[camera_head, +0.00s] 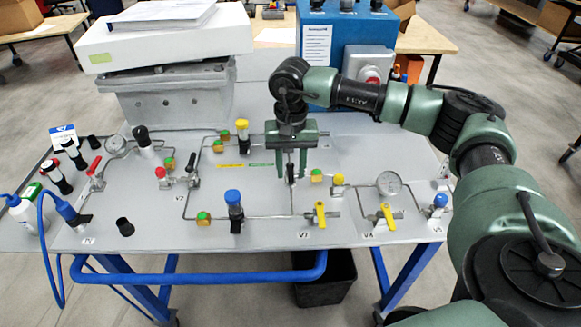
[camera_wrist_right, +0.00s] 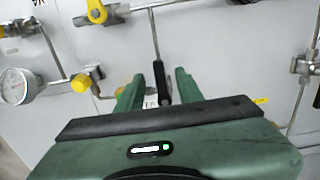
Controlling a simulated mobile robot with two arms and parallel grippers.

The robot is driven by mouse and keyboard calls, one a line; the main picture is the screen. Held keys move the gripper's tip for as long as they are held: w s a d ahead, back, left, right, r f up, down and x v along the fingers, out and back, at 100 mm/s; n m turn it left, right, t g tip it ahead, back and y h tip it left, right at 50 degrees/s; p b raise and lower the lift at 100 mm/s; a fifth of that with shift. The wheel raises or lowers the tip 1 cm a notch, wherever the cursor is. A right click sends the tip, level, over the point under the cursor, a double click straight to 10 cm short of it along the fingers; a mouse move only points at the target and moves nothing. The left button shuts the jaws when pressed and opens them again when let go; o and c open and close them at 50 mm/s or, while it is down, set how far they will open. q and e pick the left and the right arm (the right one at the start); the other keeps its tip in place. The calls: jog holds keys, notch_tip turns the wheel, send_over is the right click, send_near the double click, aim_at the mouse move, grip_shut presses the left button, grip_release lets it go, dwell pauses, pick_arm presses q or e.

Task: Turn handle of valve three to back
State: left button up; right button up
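Valve three, as I take it, is the one with the black lever handle (camera_head: 291,173) at the middle of the grey panel. The handle also shows in the right wrist view (camera_wrist_right: 161,84), long and thin, in line with the pipe. My right gripper (camera_head: 291,172) is over it, pointing down, with one green finger on each side. In the right wrist view its fingers (camera_wrist_right: 158,90) are apart, with gaps to the handle, so it is open. A label beside the handle is partly hidden by the gripper. The valve's body is hidden too. My left gripper is not in view.
Yellow-handled valves (camera_head: 319,213) and (camera_head: 386,215) stand nearer the front, with a gauge (camera_head: 389,183) to the right. A blue-topped knob (camera_head: 234,209) and a yellow-topped one (camera_head: 242,133) stand to the left. A blue box (camera_head: 345,40) stands behind. Thin pipes cross the panel.

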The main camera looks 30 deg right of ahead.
jog(key=shift+w+f, duration=0.15)
jog(key=shift+f, duration=0.15)
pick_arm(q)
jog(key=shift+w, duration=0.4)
pick_arm(e)
jog(key=shift+s, duration=0.2)
grip_shut()
